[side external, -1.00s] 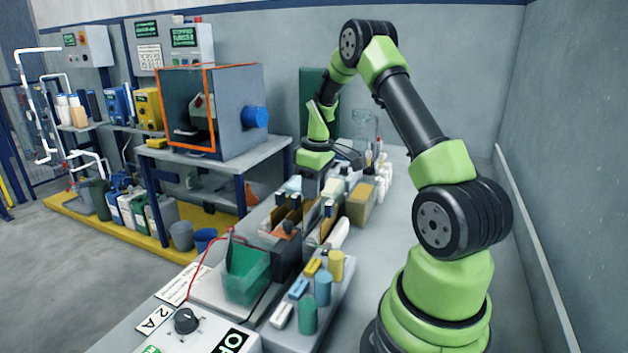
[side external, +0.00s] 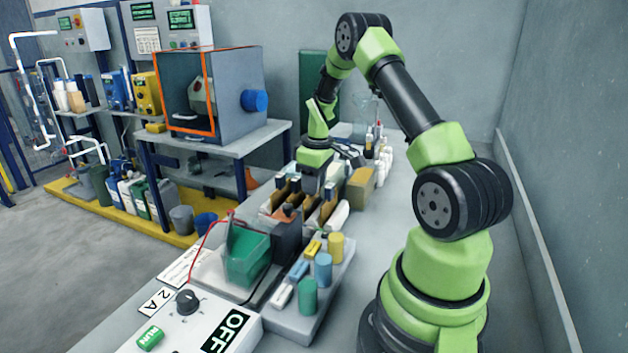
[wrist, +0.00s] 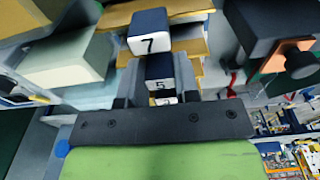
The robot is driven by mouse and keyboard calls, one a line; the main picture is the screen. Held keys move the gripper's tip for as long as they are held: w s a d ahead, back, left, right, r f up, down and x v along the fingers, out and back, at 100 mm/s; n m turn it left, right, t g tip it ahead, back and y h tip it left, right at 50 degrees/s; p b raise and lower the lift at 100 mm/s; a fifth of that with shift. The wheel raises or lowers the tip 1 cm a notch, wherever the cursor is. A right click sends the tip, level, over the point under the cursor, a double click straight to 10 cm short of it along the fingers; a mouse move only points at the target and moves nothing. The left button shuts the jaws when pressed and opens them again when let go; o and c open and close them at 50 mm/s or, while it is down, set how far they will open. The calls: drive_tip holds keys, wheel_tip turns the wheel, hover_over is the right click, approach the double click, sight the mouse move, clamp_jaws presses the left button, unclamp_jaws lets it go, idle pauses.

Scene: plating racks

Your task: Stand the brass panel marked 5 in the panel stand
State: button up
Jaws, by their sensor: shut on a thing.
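In the wrist view, the dark blue grip marked 5 (wrist: 160,85) of a panel is between the two fingers of my gripper (wrist: 157,82), which is shut on it. Little of the panel's brass plate can be told apart there. A blue and white grip marked 7 (wrist: 149,45) is just beyond it, and part of another pale label shows below the 5. In the side view my gripper (side external: 317,182) is low over the bench, among brass panels with dark tops (side external: 296,187). I cannot tell which rack is the panel stand.
A green tank (side external: 247,262) with a red wire stands at the front, beside a tray of coloured cylinders (side external: 308,297). A tan box (side external: 361,192) and several small bottles (side external: 385,155) stand close right of and behind my gripper. The bench is crowded there.

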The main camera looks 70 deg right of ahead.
drive_tip(key=o, duration=1.1)
drive_tip(key=shift+c, duration=0.2)
drive_tip(key=shift+r, duration=0.15)
wheel_tip(320, 180, up, 10)
drive_tip(key=shift+s, duration=0.4)
drive_tip(key=shift+f, duration=0.2)
